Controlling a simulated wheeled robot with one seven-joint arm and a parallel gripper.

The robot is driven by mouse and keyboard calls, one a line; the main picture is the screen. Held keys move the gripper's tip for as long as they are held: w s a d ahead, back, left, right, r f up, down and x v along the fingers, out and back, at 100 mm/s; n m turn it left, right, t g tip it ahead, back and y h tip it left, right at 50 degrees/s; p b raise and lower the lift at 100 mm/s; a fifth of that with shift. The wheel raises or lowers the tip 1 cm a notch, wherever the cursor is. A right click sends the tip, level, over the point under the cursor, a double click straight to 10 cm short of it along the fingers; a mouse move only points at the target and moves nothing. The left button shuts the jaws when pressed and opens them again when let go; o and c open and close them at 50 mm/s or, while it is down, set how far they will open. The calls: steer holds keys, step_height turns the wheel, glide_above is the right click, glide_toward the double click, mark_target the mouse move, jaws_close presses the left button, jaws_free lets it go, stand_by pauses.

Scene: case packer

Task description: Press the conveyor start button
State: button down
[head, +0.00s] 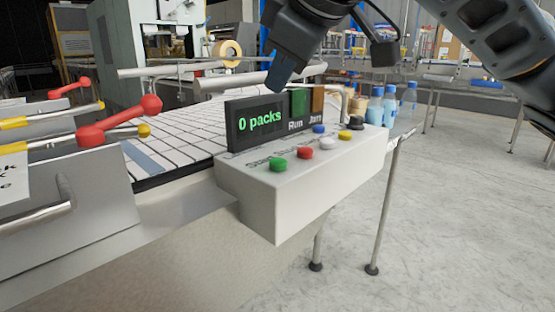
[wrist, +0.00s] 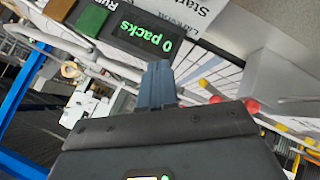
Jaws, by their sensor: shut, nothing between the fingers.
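The green button (head: 278,165) sits at the left front of the white control box (head: 290,205) in the head view, near a printed label that seems to begin with "Start". My gripper (head: 273,86) is shut and empty. It hangs above and behind the display (head: 257,121), apart from the green button. In the wrist view my gripper's closed fingers (wrist: 158,84) show below the display (wrist: 143,33). Part of the printed label shows at the top of that view, but the green button is not visible there.
Red (head: 305,153), white (head: 326,143), blue, yellow and black buttons share the box top. The display reads "0 packs", with Run and Jam lamps beside it. The conveyor (head: 175,140) lies behind. Red-knobbed levers (head: 120,120) stand at left.

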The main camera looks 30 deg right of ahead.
mark_target(280, 162)
step_height(280, 162, down, 9)
steer(key=b, duration=0.7)
steer(key=shift+r, duration=0.1)
stand_by(2.0)
steer(key=shift+f, duration=0.4)
